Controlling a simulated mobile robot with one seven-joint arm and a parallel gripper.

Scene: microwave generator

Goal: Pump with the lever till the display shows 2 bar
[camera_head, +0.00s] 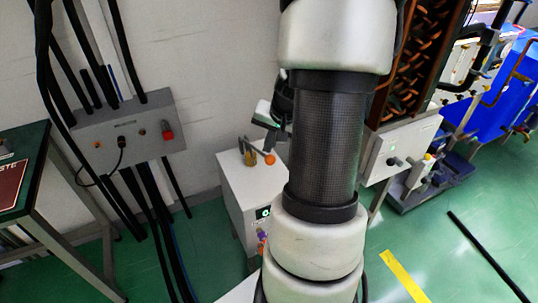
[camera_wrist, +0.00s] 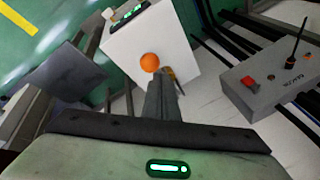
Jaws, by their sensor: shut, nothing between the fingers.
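The white pump box (camera_head: 238,190) stands on the floor by the wall, left of my arm. The lever's orange ball knob (camera_head: 269,159) is over its top. The small dark display (camera_head: 263,212) on its front has a green digit that looks like 0. In the wrist view, my gripper (camera_wrist: 163,80) is shut and empty, its fingers pointing at the orange ball (camera_wrist: 150,62), which shows just beyond the tips. I cannot tell whether they touch. The lever rod is mostly hidden. The display (camera_wrist: 128,14) is at the top edge of the wrist view, too slanted to read.
Brass-coloured fittings (camera_head: 249,152) stand beside the ball. A white panel box (camera_head: 400,150) is right of my arm.

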